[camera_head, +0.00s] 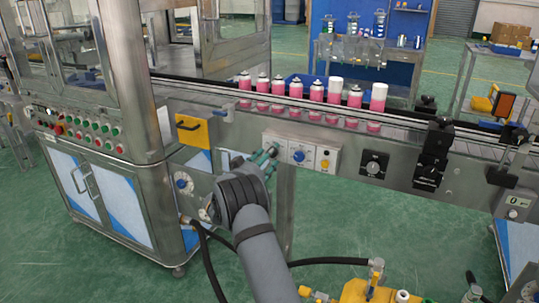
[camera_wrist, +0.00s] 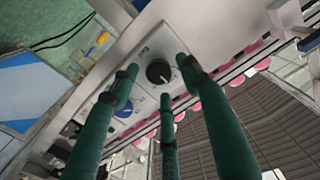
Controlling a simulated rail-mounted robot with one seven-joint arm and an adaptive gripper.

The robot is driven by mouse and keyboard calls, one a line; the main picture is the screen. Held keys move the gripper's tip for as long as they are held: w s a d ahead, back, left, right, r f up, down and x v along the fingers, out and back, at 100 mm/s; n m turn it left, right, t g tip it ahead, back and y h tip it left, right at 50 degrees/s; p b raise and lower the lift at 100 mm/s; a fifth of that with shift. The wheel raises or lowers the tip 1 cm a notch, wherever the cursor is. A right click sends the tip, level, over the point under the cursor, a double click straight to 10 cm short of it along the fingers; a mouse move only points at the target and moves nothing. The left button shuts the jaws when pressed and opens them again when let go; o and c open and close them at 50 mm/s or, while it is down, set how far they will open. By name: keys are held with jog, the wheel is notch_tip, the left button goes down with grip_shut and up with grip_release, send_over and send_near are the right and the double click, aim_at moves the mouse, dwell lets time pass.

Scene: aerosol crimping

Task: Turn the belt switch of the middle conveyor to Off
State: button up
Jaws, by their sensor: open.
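A pale switch panel is mounted on the front of the conveyor (camera_head: 225,133), with a blue knob (camera_head: 299,156) and a yellow button (camera_head: 325,166). My gripper (camera_head: 270,154), with green fingers, is at the panel's left end and covers part of it. In the wrist view, a round black knob (camera_wrist: 158,72) on a pale plate shows between the spread fingertips of my gripper (camera_wrist: 160,78). The fingers are open around the knob's outline; I cannot tell whether they touch it. The blue knob (camera_wrist: 124,108) is just beside the left finger. The labels are too small to read.
Pink cans (camera_head: 277,91), some with white caps, stand in a row on the belt above. Another black knob (camera_head: 373,168) is farther right, near a black bracket (camera_head: 433,152). A steel cabinet (camera_head: 110,190) stands left. A black hose (camera_head: 325,262) runs below.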

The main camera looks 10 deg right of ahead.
jog(key=shift+w+d, duration=0.2)
jog(key=shift+w, duration=0.2)
jog(key=c, duration=1)
jog(key=shift+r, duration=0.1)
jog(key=shift+c, duration=0.6)
jog(key=shift+r, duration=0.1)
